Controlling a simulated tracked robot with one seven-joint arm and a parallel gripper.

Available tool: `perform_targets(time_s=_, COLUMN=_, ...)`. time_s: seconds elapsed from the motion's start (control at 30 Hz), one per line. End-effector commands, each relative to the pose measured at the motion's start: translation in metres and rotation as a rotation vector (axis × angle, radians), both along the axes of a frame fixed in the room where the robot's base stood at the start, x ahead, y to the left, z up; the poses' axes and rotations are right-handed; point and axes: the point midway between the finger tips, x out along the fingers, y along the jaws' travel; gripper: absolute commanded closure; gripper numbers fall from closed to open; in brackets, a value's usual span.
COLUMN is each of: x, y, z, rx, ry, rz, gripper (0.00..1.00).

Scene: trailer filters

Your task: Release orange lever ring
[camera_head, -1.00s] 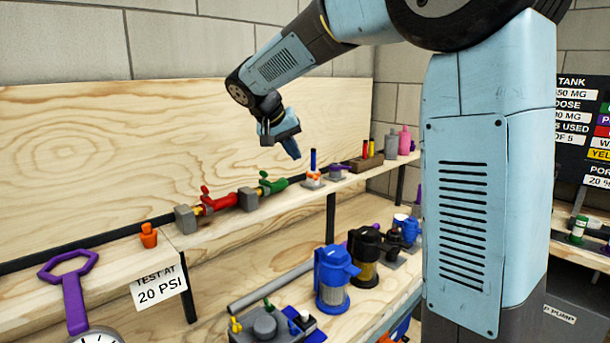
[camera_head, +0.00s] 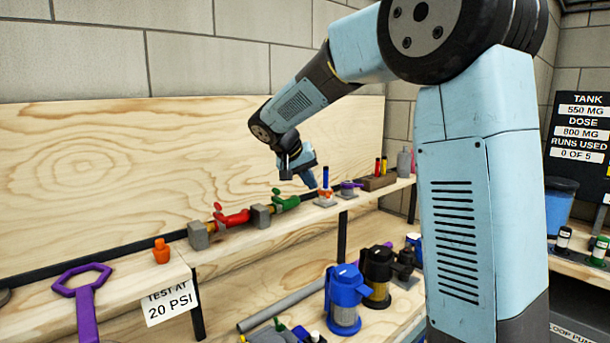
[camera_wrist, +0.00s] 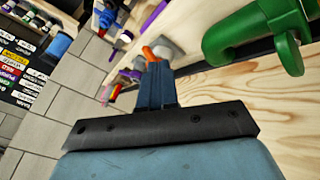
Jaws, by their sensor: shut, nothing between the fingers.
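My gripper (camera_head: 308,180) is shut and empty, pointing down just left of the small orange fitting (camera_head: 325,193) on the upper shelf. This fitting has an upright blue pin (camera_head: 325,177) and a pale base; its ring is too small to make out.
A green-handled valve (camera_head: 286,202) is left of the gripper and large in the wrist view (camera_wrist: 255,35). A red-handled valve (camera_head: 235,217) stands farther left. A purple-handled piece (camera_head: 350,188) is right of the fitting. A separate orange piece (camera_head: 161,252) stands at the shelf's left.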

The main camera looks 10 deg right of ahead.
Motion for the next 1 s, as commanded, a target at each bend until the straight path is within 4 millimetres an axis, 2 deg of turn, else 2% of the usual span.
perform_targets(time_s=0.1, x=0.007, y=-0.01, z=-0.016, rx=-0.001, ry=0.001, rz=0.0, gripper=1.0)
perform_targets(time_s=0.33, x=0.014, y=-0.022, z=-0.035, rx=0.001, ry=0.0, rz=-0.001, gripper=1.0)
perform_targets(time_s=0.8, x=0.017, y=-0.024, z=-0.039, rx=0.001, ry=-0.001, rz=0.001, gripper=1.0)
perform_targets(time_s=1.0, x=0.015, y=-0.019, z=-0.039, rx=0.0, ry=-0.001, rz=0.026, gripper=1.0)
